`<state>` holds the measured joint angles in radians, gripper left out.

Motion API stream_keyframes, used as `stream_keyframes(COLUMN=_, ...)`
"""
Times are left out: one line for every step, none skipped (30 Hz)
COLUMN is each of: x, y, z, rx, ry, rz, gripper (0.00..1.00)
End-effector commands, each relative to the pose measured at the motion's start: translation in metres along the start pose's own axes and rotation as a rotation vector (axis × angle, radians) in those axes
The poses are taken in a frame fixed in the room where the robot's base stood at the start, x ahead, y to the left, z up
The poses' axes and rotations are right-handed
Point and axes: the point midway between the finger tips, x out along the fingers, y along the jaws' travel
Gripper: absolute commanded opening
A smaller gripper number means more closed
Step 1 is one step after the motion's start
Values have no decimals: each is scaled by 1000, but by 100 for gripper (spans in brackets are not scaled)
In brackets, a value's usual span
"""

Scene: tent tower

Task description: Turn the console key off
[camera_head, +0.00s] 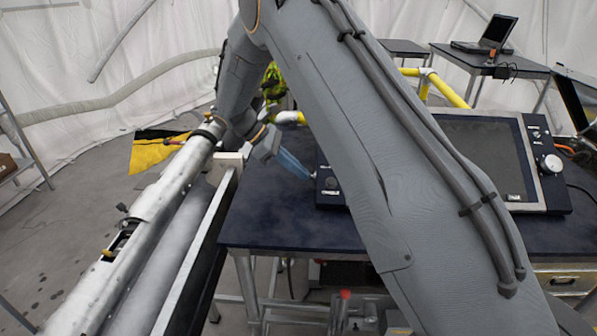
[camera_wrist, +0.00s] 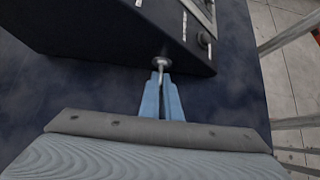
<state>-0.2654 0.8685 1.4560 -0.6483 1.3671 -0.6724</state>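The console (camera_head: 545,185) is a dark box with a large screen, lying on a dark table. In the wrist view its black side (camera_wrist: 105,40) fills the upper left. A small metal key (camera_wrist: 161,65) sticks out from the console's lower edge there. My gripper (camera_wrist: 161,78) has blue fingers that lie close together, with their tips around the key's outer end. In the head view my gripper (camera_head: 309,177) reaches the console's left end, and my arm hides the middle of the console. The key cannot be made out there.
The dark table top (camera_head: 285,225) is bare in front of the console. A white metal tube (camera_head: 165,195) on a frame stands close to the left. A laptop (camera_head: 490,35) sits on a back table. Yellow rails (camera_head: 445,88) run behind the console.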

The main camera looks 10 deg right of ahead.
Motion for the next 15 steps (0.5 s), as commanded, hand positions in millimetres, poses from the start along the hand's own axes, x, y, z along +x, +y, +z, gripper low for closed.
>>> stream_keyframes(x=0, y=0, z=0, rx=-4, ry=-1, rz=-5, gripper=0)
stream_keyframes(x=0, y=0, z=0, rx=-6, ry=-1, rz=-7, gripper=0)
stream_keyframes(x=0, y=0, z=0, rx=-8, ry=-1, rz=-9, gripper=0)
stream_keyframes(x=0, y=0, z=0, rx=-9, ry=-1, rz=-10, gripper=0)
stream_keyframes(x=0, y=0, z=0, rx=-10, ry=-1, rz=-11, gripper=0)
stream_keyframes(x=0, y=0, z=0, rx=-11, ry=-1, rz=-12, gripper=0)
stream_keyframes(x=0, y=0, z=0, rx=-12, ry=-1, rz=-12, gripper=0)
stream_keyframes(x=0, y=0, z=0, rx=-12, ry=-1, rz=-12, gripper=0)
stream_keyframes(x=0, y=0, z=0, rx=-12, ry=-1, rz=-12, gripper=0)
stream_keyframes(x=0, y=0, z=0, rx=-12, ry=-1, rz=-12, gripper=0)
stream_keyframes(x=0, y=0, z=0, rx=-12, ry=-2, rz=-12, gripper=0)
stream_keyframes(x=0, y=0, z=1, rx=-12, ry=-2, rz=-12, gripper=0)
stream_keyframes(x=0, y=0, z=1, rx=-11, ry=-2, rz=-12, gripper=0)
stream_keyframes(x=0, y=0, z=1, rx=-11, ry=-2, rz=-12, gripper=0)
stream_keyframes(x=0, y=0, z=1, rx=-11, ry=-2, rz=-12, gripper=5)
